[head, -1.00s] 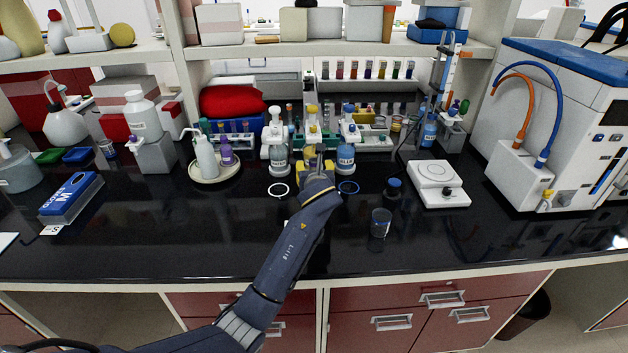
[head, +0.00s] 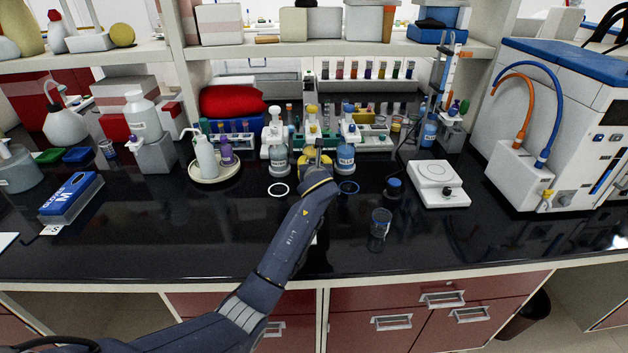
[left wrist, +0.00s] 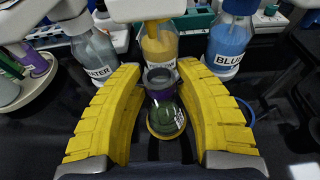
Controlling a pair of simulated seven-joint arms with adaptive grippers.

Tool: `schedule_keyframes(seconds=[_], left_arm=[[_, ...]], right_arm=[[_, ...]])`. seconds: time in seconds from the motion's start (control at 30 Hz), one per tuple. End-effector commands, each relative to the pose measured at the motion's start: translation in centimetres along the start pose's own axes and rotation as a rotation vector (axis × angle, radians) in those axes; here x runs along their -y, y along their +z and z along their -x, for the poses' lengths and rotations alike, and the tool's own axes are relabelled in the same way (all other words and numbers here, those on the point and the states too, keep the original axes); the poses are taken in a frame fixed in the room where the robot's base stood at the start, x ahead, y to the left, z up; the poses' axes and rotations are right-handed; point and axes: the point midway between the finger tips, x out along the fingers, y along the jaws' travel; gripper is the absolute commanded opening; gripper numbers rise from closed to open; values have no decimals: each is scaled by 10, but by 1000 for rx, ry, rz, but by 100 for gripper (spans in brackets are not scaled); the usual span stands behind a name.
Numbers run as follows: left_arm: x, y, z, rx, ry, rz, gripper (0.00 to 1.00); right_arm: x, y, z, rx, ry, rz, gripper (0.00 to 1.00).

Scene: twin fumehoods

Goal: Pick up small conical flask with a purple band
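The small conical flask (left wrist: 167,118), with a purple band around its neck and greenish contents, shows in the left wrist view. It stands on the black bench between the yellow fingers of my left gripper (left wrist: 158,78). The fingers are spread, with a visible gap on each side of the flask. In the head view my left gripper (head: 316,160) is low over the bench in front of the bottle row, and the flask cannot be made out there behind it. My right gripper is in neither view.
A water bottle (left wrist: 93,52), a yellow bottle (left wrist: 160,45) and a blue bottle (left wrist: 229,42) stand just beyond the flask. A white balance (head: 438,184) is at right.

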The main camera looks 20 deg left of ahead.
Motion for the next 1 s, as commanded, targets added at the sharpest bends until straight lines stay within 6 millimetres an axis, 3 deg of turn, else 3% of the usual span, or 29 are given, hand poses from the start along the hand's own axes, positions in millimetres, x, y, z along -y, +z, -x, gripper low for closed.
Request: schedule_keyframes(seconds=[0.03, 0.27, 0.77, 1.0], left_arm=[[0, 0, 0, 0, 0, 0, 26], [0, 0, 0, 0, 0, 0, 0], [0, 2, 1, 0, 0, 0, 0], [0, 20, 6, 2, -1, 0, 0]], right_arm=[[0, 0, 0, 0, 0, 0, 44], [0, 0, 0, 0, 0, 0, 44], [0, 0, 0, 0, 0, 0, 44], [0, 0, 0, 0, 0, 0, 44]])
